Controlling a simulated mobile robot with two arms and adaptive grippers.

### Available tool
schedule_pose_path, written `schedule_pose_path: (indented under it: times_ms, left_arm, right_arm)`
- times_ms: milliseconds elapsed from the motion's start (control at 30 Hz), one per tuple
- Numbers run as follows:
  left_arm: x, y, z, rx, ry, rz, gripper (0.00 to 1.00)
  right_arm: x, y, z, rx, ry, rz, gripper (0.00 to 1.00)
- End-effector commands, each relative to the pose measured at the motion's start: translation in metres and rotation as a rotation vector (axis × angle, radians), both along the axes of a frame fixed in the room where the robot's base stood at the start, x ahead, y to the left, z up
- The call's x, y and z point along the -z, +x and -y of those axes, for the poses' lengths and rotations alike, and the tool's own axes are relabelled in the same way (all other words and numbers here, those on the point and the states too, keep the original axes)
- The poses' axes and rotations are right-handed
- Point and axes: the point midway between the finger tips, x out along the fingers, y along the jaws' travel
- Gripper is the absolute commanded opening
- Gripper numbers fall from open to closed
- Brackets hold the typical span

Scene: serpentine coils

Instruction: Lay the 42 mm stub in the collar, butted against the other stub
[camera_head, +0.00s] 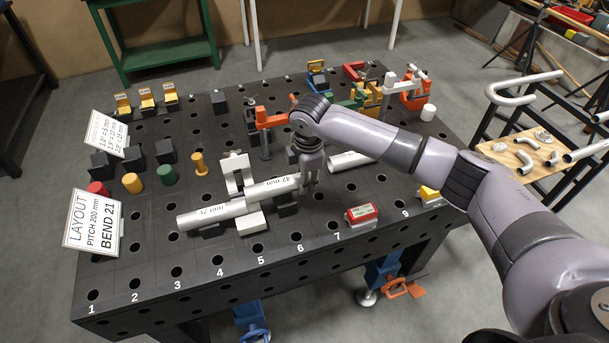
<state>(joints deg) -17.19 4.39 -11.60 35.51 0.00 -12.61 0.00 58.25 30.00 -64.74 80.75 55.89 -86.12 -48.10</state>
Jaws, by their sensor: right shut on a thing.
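My right gripper (311,182) points down and is shut on the right end of a pale 42 mm stub (272,188). The other 42 mm stub (212,214) lies to the left, roughly in line with it, on low dark supports. The held stub's left end is at the other stub's right end; I cannot tell whether the faces touch or the held one sits slightly higher. The white collar (237,170) stands open around this meeting place, with a raised part behind and a white block (251,223) in front. My left gripper is not in view.
Another pale tube (350,160) lies right of my gripper. A red box (361,214) sits near the front edge. Orange clamps (270,119) stand behind. The front-left table is clear.

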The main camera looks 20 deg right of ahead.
Motion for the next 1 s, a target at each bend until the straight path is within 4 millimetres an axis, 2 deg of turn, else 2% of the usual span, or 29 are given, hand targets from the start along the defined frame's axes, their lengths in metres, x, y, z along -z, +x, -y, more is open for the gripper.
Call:
schedule_pose_path:
  times_ms: [1000]
  left_arm:
    - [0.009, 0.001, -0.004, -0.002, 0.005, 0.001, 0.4]
  right_arm:
    - [0.026, 0.001, 0.0, 0.0, 0.001, 0.001, 0.0]
